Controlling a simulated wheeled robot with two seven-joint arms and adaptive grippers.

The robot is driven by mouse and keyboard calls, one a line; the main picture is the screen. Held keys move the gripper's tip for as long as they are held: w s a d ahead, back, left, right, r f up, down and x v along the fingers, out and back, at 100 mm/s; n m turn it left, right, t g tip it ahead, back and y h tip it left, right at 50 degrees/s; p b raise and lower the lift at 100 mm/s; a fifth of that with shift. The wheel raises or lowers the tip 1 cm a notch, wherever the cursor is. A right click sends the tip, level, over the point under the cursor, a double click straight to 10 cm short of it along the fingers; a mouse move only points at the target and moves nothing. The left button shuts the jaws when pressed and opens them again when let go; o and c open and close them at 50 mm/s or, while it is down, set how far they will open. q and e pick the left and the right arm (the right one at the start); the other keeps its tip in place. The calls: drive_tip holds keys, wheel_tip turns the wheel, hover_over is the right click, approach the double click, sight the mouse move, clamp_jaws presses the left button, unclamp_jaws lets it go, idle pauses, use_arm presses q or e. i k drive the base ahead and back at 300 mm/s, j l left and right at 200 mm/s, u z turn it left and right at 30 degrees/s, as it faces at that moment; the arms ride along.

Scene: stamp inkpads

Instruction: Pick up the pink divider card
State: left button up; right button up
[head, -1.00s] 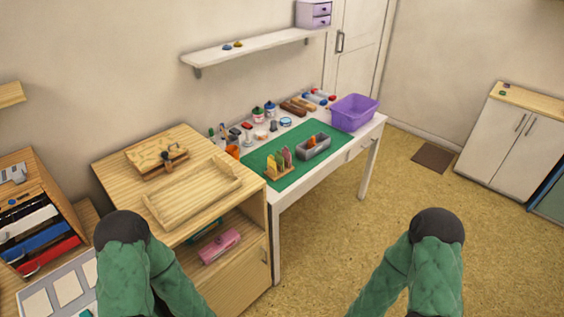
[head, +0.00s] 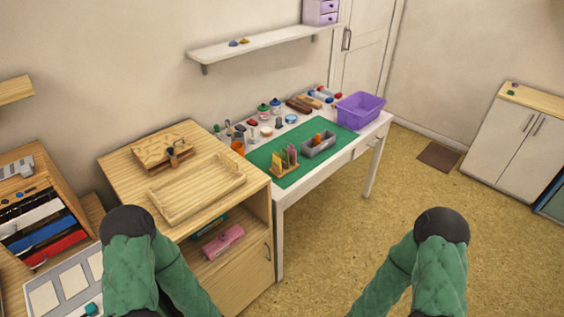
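A small wooden rack (head: 284,172) stands on the green mat (head: 264,155) of the white table and holds several upright cards, yellow and green among them. A pinkish card (head: 292,153) seems to stand at its right end, but it is too small to be sure that it is the pink divider card. A grey box (head: 319,146) with an orange piece in it sits behind the rack to the right. My two green arms show at the bottom of the head view, well short of the table. Neither gripper is in view.
A wooden cabinet with an empty tray (head: 197,190) on top stands left of the table. A pink case (head: 223,241) lies on its shelf. A purple bin (head: 360,109), jars and small tools line the table's back. The floor right of the table is open.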

sight(291, 150)
drive_tip(key=i+l+u, duration=0.1)
drive_tip(key=u, duration=0.3)
drive_tip(key=i+l+u, duration=0.1)
drive_tip(key=l+u, duration=0.25)
drive_tip(key=u, duration=0.4)
drive_tip(key=l+u, duration=0.4)
drive_tip(key=i+j, duration=0.05)
drive_tip(key=j, duration=0.05)
